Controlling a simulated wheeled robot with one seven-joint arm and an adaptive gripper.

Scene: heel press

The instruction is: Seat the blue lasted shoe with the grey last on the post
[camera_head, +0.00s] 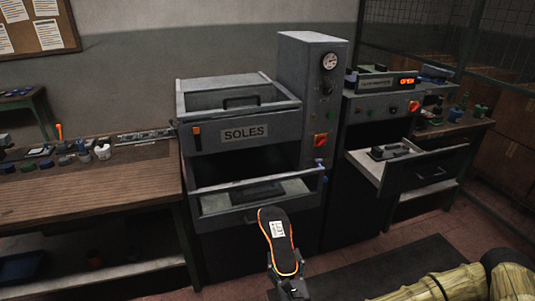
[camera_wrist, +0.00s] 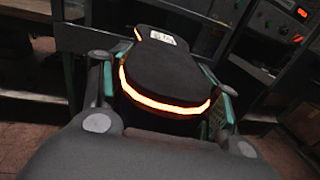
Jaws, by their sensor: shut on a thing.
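My gripper (camera_head: 287,279) is shut on a dark shoe sole (camera_head: 277,243) with a bright orange rim and a white label. The sole stands in front of the SOLES machine, toe end up and away from the gripper. In the wrist view the sole (camera_wrist: 170,75) sits between the two teal-edged fingers of my gripper (camera_wrist: 165,100), held by its near rounded end. I cannot make out a blue lasted shoe with a grey last for certain. Small dark and bluish items (camera_head: 65,160) lie on the left bench, too small to tell. No post is clearly visible.
The SOLES machine (camera_head: 243,134) has an open lower drawer (camera_head: 255,196) close behind the sole. A wooden bench (camera_head: 100,190) is at left.

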